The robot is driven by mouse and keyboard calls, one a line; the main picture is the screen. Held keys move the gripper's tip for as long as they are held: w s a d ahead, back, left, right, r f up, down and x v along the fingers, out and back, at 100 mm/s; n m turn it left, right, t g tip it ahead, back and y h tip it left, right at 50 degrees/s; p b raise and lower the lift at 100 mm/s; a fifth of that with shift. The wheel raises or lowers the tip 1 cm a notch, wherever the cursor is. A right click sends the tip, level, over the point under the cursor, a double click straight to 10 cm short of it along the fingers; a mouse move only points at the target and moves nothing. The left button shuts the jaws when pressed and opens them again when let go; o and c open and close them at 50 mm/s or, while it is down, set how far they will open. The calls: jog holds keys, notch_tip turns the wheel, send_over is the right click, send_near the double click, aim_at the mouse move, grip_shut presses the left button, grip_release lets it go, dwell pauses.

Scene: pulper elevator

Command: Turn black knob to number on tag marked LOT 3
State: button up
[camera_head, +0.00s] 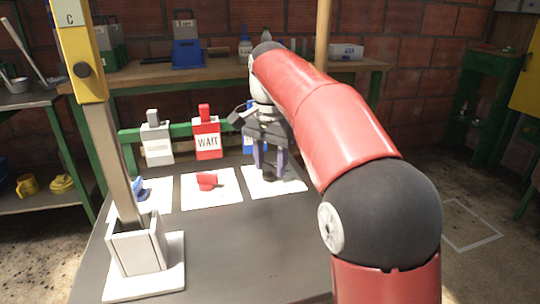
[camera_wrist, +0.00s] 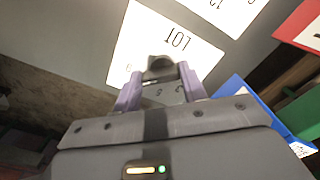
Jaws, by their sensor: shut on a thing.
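In the wrist view, a black knob (camera_wrist: 160,68) stands between the two purple-grey fingers of my gripper (camera_wrist: 160,85), which is shut on it. The knob sits over a white plate (camera_wrist: 135,45) printed "LOT", seen upside down; other numerals on it are partly hidden by the fingers. In the head view, my gripper (camera_head: 270,172) points down onto the rightmost white plate (camera_head: 292,184) and hides the knob. A tag marked LOT 3 is not readable. A blue tag (camera_head: 249,143) behind my gripper is mostly hidden; it also shows in the wrist view (camera_wrist: 235,92).
A red knob (camera_head: 206,182) lies on the middle plate, a blue knob (camera_head: 141,190) on the left one. A red "WAIT" tag (camera_head: 207,142) and a pale tag (camera_head: 156,146) stand behind. A yellow-topped post (camera_head: 82,50) rises at left. The grey table (camera_head: 225,255) is clear in front.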

jog(key=n+p, duration=0.4)
jog(key=n, duration=0.1)
jog(key=shift+d+r+n, duration=0.15)
jog(key=shift+r+n, duration=0.05)
jog(key=shift+n, duration=0.1)
jog(key=n+p, duration=0.1)
jog(key=n, duration=0.3)
jog(key=shift+w+f+p, duration=0.15)
jog(key=shift+p, duration=0.15)
jog(key=n, duration=0.6)
jog(key=shift+w+n, duration=0.1)
jog(key=shift+n, duration=0.3)
jog(key=n, duration=0.5)
jog(key=shift+w+n, duration=0.1)
jog(key=shift+n, duration=0.2)
jog(key=o, duration=1)
